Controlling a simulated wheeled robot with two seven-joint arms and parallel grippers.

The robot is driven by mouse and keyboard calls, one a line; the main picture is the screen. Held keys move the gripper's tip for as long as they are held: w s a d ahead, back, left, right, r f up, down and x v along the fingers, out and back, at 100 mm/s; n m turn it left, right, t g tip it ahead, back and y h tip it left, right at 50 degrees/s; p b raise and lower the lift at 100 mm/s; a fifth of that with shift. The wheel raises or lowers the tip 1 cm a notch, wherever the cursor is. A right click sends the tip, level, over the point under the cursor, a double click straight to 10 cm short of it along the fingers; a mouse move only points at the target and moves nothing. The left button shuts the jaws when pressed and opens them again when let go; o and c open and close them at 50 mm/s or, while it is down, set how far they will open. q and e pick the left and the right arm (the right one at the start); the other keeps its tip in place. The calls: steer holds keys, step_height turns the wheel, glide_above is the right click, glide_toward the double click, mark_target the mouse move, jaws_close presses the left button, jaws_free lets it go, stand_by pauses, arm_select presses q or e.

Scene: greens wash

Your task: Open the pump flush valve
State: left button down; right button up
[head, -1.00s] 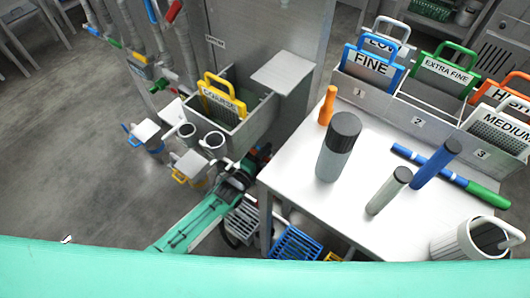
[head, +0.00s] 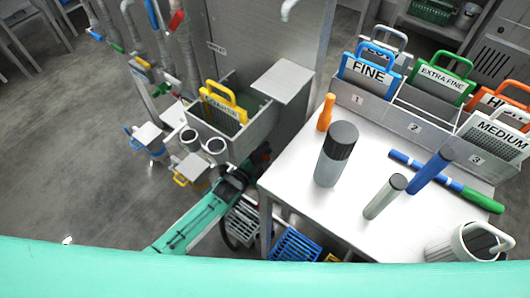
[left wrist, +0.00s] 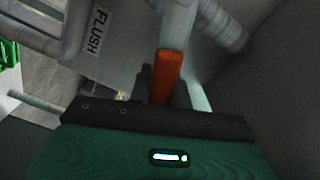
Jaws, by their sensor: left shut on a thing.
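An orange-red lever (left wrist: 166,76) stands between the dark fingers of my left gripper (left wrist: 162,88) in the left wrist view. The gripper is shut on it. A white label reading FLUSH (left wrist: 96,32) is on the grey pipework just left of the lever. In the head view my left arm reaches in low beside the sink, and the dark gripper end (head: 259,160) is partly hidden between sink and table. The gripped lever cannot be made out there. My right gripper is not in view.
A steel sink (head: 240,135) holds a yellow-handled sieve (head: 222,103). The white table (head: 290,185) at right carries bottles and a sieve rack (head: 415,128). Pipes with red (head: 173,20) and blue handles rise at the upper left.

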arm_select(q)
steer(key=shift+w+a+r+n+p, duration=0.2)
steer(key=shift+r+n, duration=0.25)
steer(key=shift+n, duration=0.3)
steer(key=shift+w+a+r+n+p, duration=0.1)
steer(key=shift+a+r+n+p, duration=0.15)
steer(key=shift+r+n, duration=0.35)
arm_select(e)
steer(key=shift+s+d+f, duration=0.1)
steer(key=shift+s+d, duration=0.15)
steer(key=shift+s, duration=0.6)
arm_select(q)
steer(key=shift+f, duration=0.15)
steer(key=c, duration=1.3)
jaws_free()
steer(key=shift+b+v, duration=0.4)
steer(key=shift+v, duration=6.55)
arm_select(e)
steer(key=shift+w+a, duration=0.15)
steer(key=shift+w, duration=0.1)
